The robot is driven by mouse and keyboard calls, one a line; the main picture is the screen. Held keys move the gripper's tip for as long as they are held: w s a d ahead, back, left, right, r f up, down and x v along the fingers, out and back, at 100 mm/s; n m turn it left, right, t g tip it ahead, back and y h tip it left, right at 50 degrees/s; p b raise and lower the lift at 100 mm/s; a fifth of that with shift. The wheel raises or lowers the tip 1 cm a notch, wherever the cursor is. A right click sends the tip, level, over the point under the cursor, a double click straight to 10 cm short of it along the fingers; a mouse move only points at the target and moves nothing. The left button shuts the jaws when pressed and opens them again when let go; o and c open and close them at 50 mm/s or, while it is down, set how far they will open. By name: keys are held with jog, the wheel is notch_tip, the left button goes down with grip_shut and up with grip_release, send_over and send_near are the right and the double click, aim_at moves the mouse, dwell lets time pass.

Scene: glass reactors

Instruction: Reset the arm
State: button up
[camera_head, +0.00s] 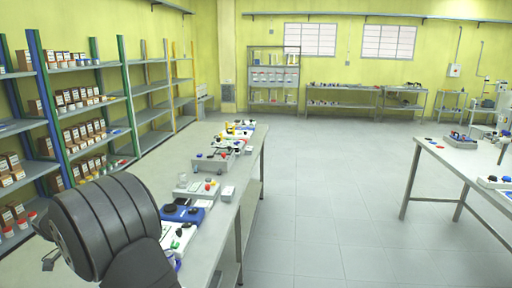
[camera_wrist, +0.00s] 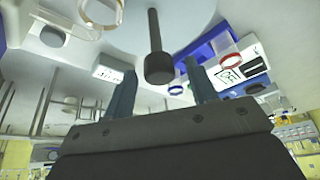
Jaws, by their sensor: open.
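My gripper (camera_wrist: 161,70) shows in the wrist view with its two grey-blue fingers spread apart. Nothing is clearly held between them. A dark rod with a thick round end (camera_wrist: 158,68) appears between the fingers; its distance from them is unclear. In the head view my dark grey arm fills the lower left, over the near end of the long bench. The fingers cannot be made out there.
A long bench (camera_head: 232,205) carries a blue device (camera_head: 184,213) and other lab items. Shelves with boxes (camera_head: 85,130) line the left wall. Another table (camera_head: 460,165) stands at the right. The floor (camera_head: 325,200) between is clear. The wrist view shows a white labelled device (camera_wrist: 113,68).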

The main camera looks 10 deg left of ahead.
jog(key=n+y, duration=0.1)
jog(key=n, duration=0.2)
jog(key=n+y, duration=0.1)
jog(key=n, duration=0.2)
jog(key=shift+d+n+t, duration=0.15)
jog(key=shift+n+t, duration=0.15)
jog(key=shift+t, duration=0.1)
